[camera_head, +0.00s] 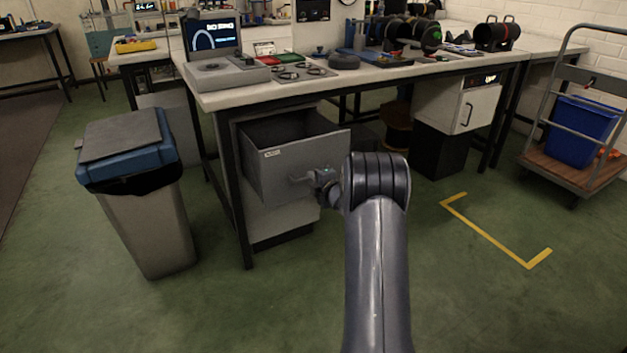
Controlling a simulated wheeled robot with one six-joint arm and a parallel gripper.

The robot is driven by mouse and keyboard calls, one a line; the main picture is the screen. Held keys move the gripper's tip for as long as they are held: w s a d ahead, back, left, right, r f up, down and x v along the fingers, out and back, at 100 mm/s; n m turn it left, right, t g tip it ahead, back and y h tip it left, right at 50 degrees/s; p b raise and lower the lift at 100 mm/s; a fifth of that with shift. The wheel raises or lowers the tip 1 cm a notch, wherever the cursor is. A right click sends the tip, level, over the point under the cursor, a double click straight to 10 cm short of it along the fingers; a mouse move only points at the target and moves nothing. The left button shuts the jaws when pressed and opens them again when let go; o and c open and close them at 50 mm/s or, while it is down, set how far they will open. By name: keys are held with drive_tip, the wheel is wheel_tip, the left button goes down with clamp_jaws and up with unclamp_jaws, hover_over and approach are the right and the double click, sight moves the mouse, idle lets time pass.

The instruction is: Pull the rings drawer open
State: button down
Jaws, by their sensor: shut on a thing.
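The grey drawer (284,174) under the workbench stands open, pulled out toward me. A small label shows at the upper left of its front, too small to read. Its inside looks dark and I cannot see anything in it. My gripper (313,178) is at the drawer's handle (299,179), at the middle right of the front, and is shut on it. My wrist and forearm hide part of the floor in front and to the right of the drawer.
The workbench (440,70) stands above, with a monitor, trays and black cylinders on it. A bin with a blue lid (135,150) stands left of the drawer. A trolley with a blue crate (582,120) is at right. Green floor with a yellow corner mark (490,237) is clear.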

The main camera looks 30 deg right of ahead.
drive_tip(key=c, duration=1.5)
unclamp_jaws()
drive_tip(key=p+v, duration=0.2)
drive_tip(key=v, duration=0.8)
drive_tip(key=shift+s, duration=0.4)
drive_tip(key=b+x, duration=0.2)
drive_tip(key=x, duration=0.9)
drive_tip(key=shift+r, duration=0.1)
